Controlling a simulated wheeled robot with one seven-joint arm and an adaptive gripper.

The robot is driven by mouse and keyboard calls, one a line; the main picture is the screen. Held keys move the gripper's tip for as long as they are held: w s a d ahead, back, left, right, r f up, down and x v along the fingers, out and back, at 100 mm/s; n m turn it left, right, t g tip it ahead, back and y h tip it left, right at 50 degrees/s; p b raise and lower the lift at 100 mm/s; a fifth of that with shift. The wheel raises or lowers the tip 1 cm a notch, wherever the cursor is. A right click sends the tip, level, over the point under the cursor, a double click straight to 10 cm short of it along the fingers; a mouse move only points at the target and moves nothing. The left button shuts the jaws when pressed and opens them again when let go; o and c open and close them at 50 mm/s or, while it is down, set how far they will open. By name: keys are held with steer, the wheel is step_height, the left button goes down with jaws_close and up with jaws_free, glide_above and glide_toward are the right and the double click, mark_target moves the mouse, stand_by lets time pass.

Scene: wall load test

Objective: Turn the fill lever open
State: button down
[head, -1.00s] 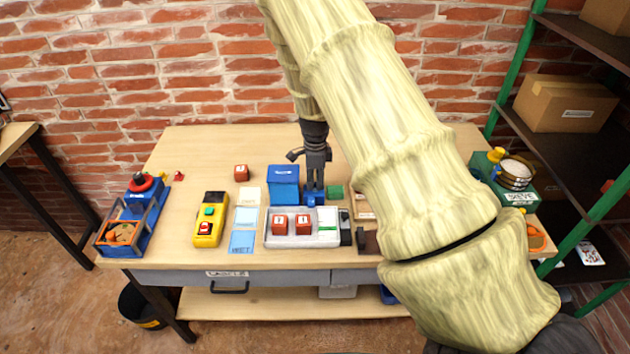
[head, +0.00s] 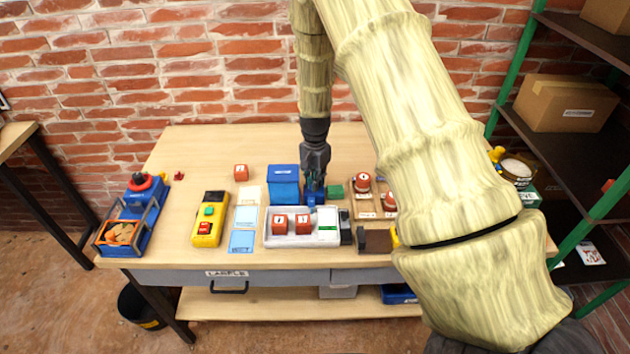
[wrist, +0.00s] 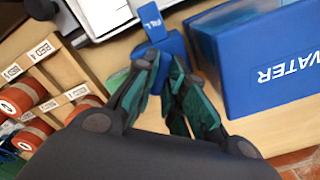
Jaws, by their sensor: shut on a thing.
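In the head view the blue fill piece (head: 313,199) stands just right of the blue water box (head: 283,187). My gripper (wrist: 163,68) points down and is shut on the blue fill lever piece. In the head view my gripper (head: 314,186) hides part of it. The exact contact of the fingertips is partly hidden.
A white tray (head: 272,240) with red blocks is in front of the lever. A wooden rack (wrist: 62,68) with red-topped cylinders is close on the other side from the water box. A green block (head: 334,191) is near. A yellow button box (head: 209,220) stands left.

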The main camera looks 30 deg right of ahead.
steer(key=n, duration=0.4)
steer(key=shift+w+d+r+n, duration=0.1)
steer(key=shift+n, duration=1.8)
steer(key=c, duration=1.5)
jaws_free()
step_height(320, 180, up, 12)
steer(key=shift+f, duration=0.1)
